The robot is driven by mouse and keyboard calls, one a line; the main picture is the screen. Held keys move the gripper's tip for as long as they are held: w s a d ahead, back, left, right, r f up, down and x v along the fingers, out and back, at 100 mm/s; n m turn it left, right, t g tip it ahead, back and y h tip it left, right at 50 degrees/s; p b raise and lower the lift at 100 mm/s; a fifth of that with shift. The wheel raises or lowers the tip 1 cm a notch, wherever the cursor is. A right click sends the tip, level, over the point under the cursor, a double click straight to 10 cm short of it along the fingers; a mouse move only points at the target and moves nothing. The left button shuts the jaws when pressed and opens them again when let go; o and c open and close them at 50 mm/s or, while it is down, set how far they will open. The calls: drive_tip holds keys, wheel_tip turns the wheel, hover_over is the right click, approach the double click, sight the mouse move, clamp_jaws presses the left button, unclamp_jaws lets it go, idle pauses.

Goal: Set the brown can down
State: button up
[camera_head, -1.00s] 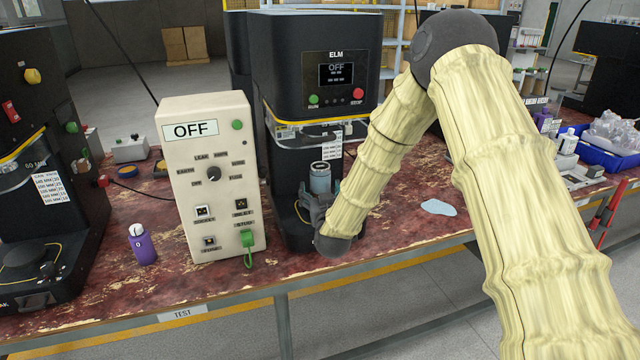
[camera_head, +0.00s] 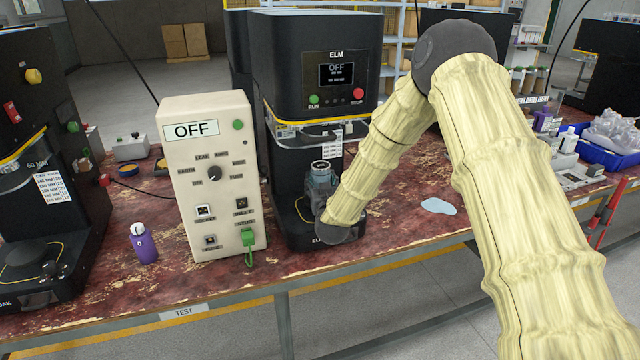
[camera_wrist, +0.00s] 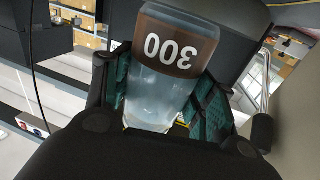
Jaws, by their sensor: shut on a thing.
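The brown can shows in the wrist view (camera_wrist: 178,60) as a clear, frosted body with a brown band printed "300", which reads upside down. My gripper (camera_wrist: 160,95) is shut on it, with green pads on both sides of its body. In the head view my gripper (camera_head: 320,186) holds the can (camera_head: 321,167) in the open front of the black ELM seamer (camera_head: 318,70), over its round base plate (camera_head: 302,210). The fingers hide the can's lower part, so I cannot tell whether it touches the plate.
A pale control box (camera_head: 212,175) reading OFF stands just left of the seamer, with a purple bottle (camera_head: 143,244) beside it. Another black machine (camera_head: 40,190) is at far left. A pale blue patch (camera_head: 438,206) lies on the worn red bench (camera_head: 400,222), which is clear around it.

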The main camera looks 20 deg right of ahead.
drive_tip(key=shift+r, duration=0.1)
drive_tip(key=shift+r+b, duration=0.3)
drive_tip(key=shift+r, duration=1.5)
drive_tip(key=s+a+r+b, duration=0.15)
drive_tip(key=s+a, duration=0.25)
drive_tip(key=s, duration=1.1)
drive_tip(key=s+a+f+n+y+p, duration=0.1)
drive_tip(key=s+a+f+y+p, duration=0.15)
drive_tip(key=s+f, duration=0.4)
drive_tip(key=s+a+f+n+y+p, duration=0.1)
drive_tip(key=s+a+f+p, duration=0.3)
drive_tip(key=f, duration=0.4)
drive_tip(key=m+h+b, duration=0.2)
drive_tip(key=h+b, duration=0.1)
drive_tip(key=b, duration=0.4)
approach(322, 175)
drive_tip(key=s+a, duration=0.3)
drive_tip(key=shift+w+d+r+h, duration=0.1)
drive_tip(key=shift+d+r+h, duration=0.15)
drive_tip(key=shift+r, duration=0.4)
